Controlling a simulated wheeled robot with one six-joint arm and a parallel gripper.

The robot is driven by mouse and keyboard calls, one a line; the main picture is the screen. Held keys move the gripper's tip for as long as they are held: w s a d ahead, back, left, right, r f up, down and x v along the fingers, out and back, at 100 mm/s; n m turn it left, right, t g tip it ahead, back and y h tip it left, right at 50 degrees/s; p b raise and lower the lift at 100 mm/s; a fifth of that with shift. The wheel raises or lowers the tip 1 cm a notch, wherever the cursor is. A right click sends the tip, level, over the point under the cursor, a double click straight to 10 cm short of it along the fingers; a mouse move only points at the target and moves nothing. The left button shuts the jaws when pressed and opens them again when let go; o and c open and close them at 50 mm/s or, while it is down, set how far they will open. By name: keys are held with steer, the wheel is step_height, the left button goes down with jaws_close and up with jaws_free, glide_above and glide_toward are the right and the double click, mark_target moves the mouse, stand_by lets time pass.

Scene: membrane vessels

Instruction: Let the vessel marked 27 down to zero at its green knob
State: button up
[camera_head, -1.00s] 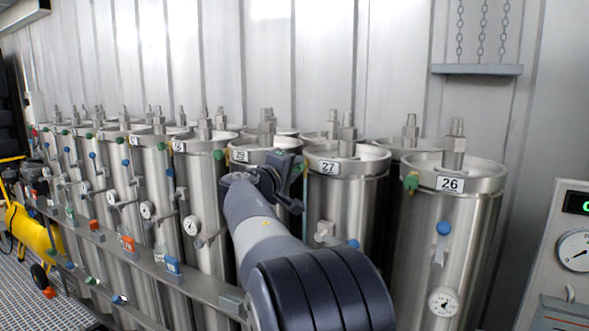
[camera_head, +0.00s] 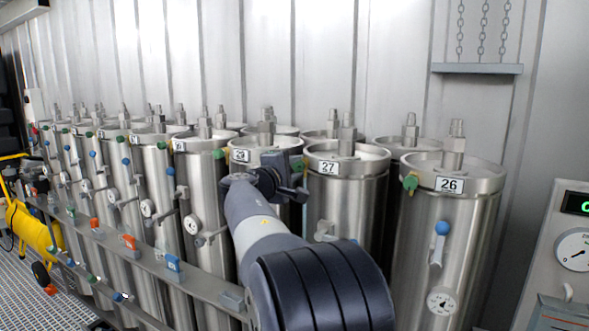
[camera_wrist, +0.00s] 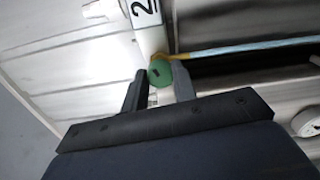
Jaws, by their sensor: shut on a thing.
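The vessel marked 27 (camera_head: 346,205) is an upright steel cylinder right of my arm, with its number plate (camera_head: 326,167) near the top. Its green knob (camera_wrist: 160,73) sits between my fingertips in the wrist view. A small part of the knob (camera_head: 301,167) shows in the head view beside the plate. My gripper (camera_wrist: 161,76) is shut on the knob; it also shows in the head view (camera_head: 293,178). In the wrist view only part of the plate (camera_wrist: 144,10) can be read. My arm hides the lower part of this vessel, and its gauge cannot be seen.
The vessel marked 26 (camera_head: 450,230) stands to the right with a green knob, a blue knob and a gauge (camera_head: 442,301). Several similar vessels stand close together to the left. A steel rail (camera_head: 150,262) runs in front of them. A panel (camera_head: 570,240) stands at far right.

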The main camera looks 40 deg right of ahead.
steer(key=o, duration=1)
steer(key=b+v, duration=0.2)
steer(key=v, duration=0.9)
steer(key=shift+w+d, duration=0.1)
steer(key=shift+d, duration=0.1)
steer(key=p+x, duration=0.2)
steer(key=x, duration=0.8)
steer(key=shift+w+d, duration=0.15)
steer(key=shift+d, duration=0.15)
